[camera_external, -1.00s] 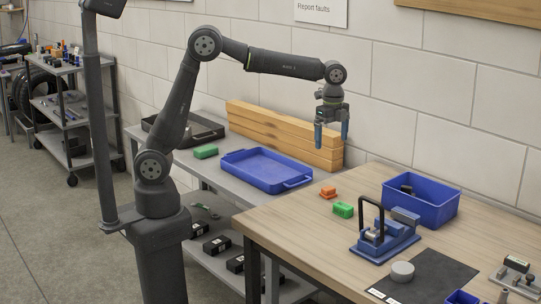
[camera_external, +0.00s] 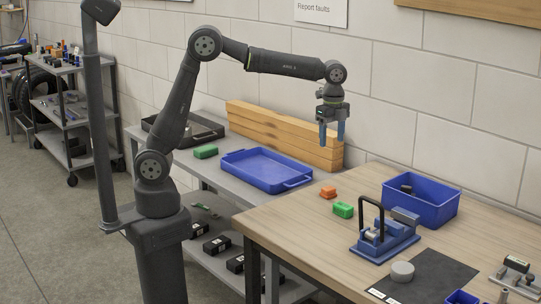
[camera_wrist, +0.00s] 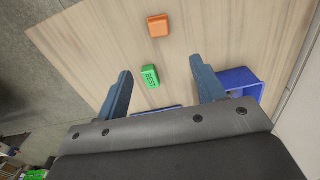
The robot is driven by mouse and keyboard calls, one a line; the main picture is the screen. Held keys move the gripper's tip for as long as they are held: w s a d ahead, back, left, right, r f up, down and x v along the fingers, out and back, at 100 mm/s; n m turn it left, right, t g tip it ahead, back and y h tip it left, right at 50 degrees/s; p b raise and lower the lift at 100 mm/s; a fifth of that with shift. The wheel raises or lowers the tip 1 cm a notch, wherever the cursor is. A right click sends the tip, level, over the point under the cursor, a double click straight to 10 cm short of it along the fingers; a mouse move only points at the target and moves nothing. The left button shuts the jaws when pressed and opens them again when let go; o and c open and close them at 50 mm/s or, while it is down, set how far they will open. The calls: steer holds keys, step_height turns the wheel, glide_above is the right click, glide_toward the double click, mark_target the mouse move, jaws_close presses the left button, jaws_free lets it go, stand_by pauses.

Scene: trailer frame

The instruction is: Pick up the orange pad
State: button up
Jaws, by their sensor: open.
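The orange pad (camera_external: 328,193) lies on the wooden table near its back left corner. In the wrist view the orange pad (camera_wrist: 158,26) is near the top, beyond the fingertips. A green pad (camera_external: 343,210) lies just in front of it and to the right. In the wrist view the green pad (camera_wrist: 150,76) shows dark lettering and appears between the fingers. My gripper (camera_external: 331,141) hangs with its blue fingers down, well above the table's back left corner. Its two fingers are apart and nothing is between them. It also shows in the wrist view (camera_wrist: 160,65).
A blue clamp fixture (camera_external: 385,240) with a black handle and a blue bin (camera_external: 435,208) stand right of the pads. A grey disc (camera_external: 402,271) lies on a dark mat. A blue tray (camera_external: 265,185) and stacked timber (camera_external: 285,135) are on the lower bench at left.

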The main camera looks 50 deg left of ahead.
steer(key=m, duration=0.1)
glide_above(329, 188)
steer(key=f, duration=1.1)
steer(key=shift+w+a+f, duration=0.15)
steer(key=shift+w+f, duration=0.05)
steer(key=shift+w, duration=0.15)
steer(key=shift+s+f, duration=0.2)
steer(key=shift+f, duration=1.2)
steer(key=shift+s+f, duration=0.15)
steer(key=shift+f, duration=1.25)
steer(key=c, duration=1.1)
steer(key=shift+r, duration=0.1)
